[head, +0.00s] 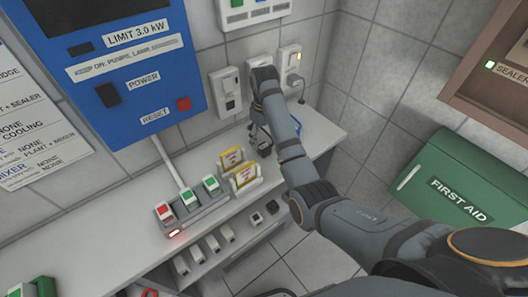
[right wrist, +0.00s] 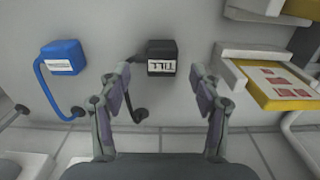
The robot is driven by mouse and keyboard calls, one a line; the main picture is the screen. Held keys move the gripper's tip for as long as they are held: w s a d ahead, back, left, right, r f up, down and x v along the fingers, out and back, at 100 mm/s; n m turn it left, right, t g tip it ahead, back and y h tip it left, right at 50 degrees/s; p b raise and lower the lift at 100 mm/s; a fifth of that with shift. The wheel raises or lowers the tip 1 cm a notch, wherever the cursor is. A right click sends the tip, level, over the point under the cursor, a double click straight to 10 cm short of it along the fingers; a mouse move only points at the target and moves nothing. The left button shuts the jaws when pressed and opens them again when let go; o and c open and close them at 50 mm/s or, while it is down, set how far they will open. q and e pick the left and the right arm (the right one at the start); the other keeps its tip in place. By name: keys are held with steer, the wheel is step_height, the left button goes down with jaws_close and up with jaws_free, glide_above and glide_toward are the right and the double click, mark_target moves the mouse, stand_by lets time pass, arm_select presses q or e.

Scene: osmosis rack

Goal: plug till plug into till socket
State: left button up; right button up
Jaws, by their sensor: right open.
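The till plug is a black block with a white TILL label (right wrist: 162,57), resting on the counter in the right wrist view. A dark cord runs from it. My right gripper (right wrist: 163,85) is open, with its fingertips apart on either side of the space just short of the plug. In the head view this gripper (head: 261,145) reaches down to the counter near the back wall, and it and the arm largely hide the plug. Wall sockets (head: 227,92) are above it; I cannot read which is the till socket. My left gripper is not in view.
A blue plug (right wrist: 63,57) with a blue cord lies beside the till plug. Yellow card holders (head: 244,175) stand close on the other side. A switch strip (head: 192,210) is farther left. The right socket (head: 290,62) has a cord below it. A green first aid box (head: 445,185) is at right.

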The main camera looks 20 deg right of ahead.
mark_target(264, 146)
step_height(264, 146, down, 2)
steer(key=shift+f+b, duration=0.2)
steer(key=shift+b, duration=0.35)
step_height(264, 146, down, 2)
steer(key=shift+a+p, duration=0.1)
steer(key=shift+p, duration=0.2)
steer(key=c, duration=1.2)
